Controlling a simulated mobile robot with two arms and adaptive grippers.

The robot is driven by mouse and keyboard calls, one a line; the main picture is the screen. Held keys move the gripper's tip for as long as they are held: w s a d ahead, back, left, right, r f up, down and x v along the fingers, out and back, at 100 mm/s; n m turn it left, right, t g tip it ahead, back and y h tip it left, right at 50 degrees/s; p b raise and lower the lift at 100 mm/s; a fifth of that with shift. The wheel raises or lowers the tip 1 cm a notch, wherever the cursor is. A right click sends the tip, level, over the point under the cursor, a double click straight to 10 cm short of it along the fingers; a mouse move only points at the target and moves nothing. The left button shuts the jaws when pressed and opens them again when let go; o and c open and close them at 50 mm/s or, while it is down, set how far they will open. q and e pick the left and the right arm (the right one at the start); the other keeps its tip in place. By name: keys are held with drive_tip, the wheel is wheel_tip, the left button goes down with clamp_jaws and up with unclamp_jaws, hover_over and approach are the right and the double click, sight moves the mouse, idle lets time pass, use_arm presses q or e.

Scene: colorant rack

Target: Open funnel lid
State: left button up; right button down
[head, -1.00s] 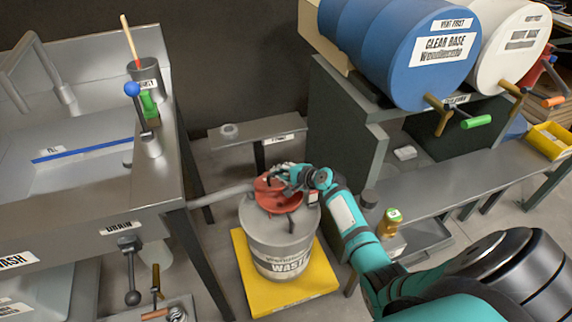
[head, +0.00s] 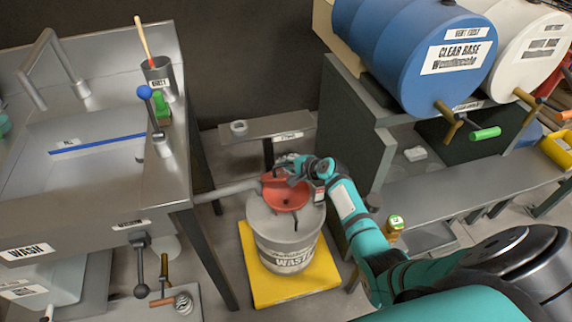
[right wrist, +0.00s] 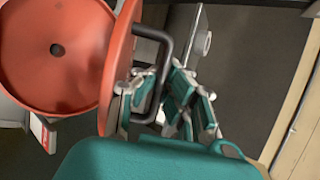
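The red funnel (head: 290,199) sits on top of the grey waste drum (head: 290,240), and its bowl lies open to view. In the right wrist view the bowl (right wrist: 60,80) shows a dark drain hole. The red funnel lid (right wrist: 122,62) stands tipped up at the bowl's edge, seen nearly edge-on. Its dark loop handle (right wrist: 165,60) lies between the fingers of my right gripper (right wrist: 158,100), which appear closed around it. In the head view my right gripper (head: 288,168) is at the back of the funnel and partly hides the lid. My left gripper is out of view.
The drum stands on a yellow platform (head: 255,275). A wash sink (head: 85,150) is at the left, with a pipe (head: 225,190) reaching toward the drum. A low shelf (head: 265,127) is behind.

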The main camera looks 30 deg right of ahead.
drive_tip(key=shift+w+d+r, duration=0.15)
drive_tip(key=shift+d+r, duration=0.05)
drive_tip(key=shift+r, duration=0.1)
drive_tip(key=c, duration=1.7)
unclamp_jaws()
drive_tip(key=shift+o, duration=0.2)
drive_tip(key=shift+f, duration=0.1)
drive_tip(key=shift+s, duration=0.3)
drive_tip(key=v, duration=1.2)
drive_tip(key=shift+w+a, duration=0.1)
